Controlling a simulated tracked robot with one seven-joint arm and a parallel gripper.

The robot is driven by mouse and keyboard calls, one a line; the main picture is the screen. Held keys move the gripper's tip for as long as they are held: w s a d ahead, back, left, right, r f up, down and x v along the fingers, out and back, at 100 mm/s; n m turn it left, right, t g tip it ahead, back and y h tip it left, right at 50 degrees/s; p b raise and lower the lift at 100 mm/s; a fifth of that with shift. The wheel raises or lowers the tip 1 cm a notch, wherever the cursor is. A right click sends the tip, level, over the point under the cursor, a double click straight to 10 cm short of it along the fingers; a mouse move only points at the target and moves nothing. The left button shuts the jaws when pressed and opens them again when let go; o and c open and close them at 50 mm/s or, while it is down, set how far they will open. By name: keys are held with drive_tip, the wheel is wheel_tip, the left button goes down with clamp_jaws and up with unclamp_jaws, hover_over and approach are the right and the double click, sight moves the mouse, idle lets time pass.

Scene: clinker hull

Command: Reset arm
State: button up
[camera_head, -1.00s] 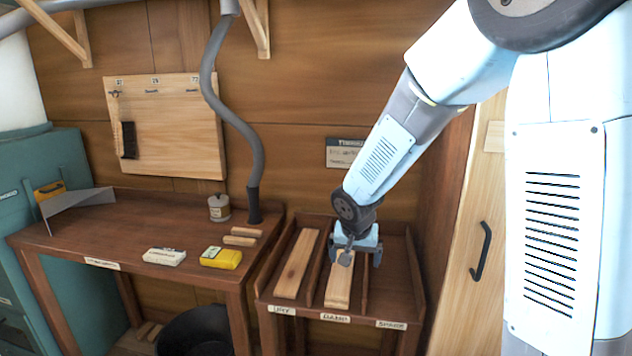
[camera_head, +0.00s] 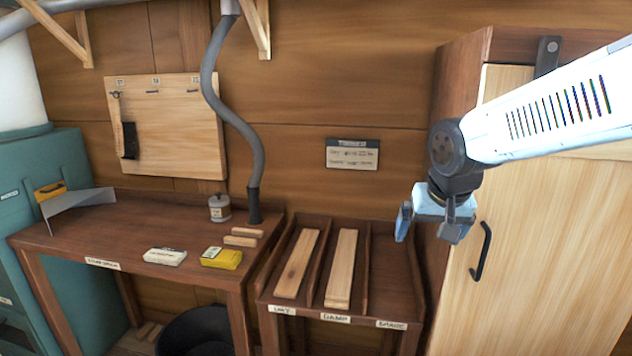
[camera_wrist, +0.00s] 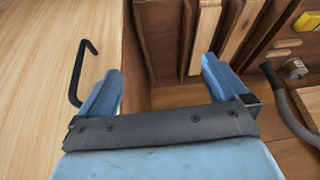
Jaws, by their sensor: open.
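My gripper (camera_head: 428,222) is open and empty in the head view. It hangs in the air in front of the cabinet's side, to the right of the sorting rack and above it. In the wrist view, my gripper (camera_wrist: 160,95) shows its two blue fingers spread apart with nothing between them. My arm reaches in from the right edge of the head view.
A rack (camera_head: 391,275) has three bays; planks lie in the left bay (camera_head: 297,264) and middle bay (camera_head: 341,268), the right is empty. The cabinet door's black handle (camera_head: 481,252) is close to my gripper. A workbench (camera_head: 130,230) stands left.

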drive_tip(key=s+d+r+n, duration=0.1)
drive_tip(key=s+r, duration=0.3)
drive_tip(key=s, duration=0.7)
drive_tip(key=shift+d+t, duration=0.3)
drive_tip(key=shift+d, duration=0.35)
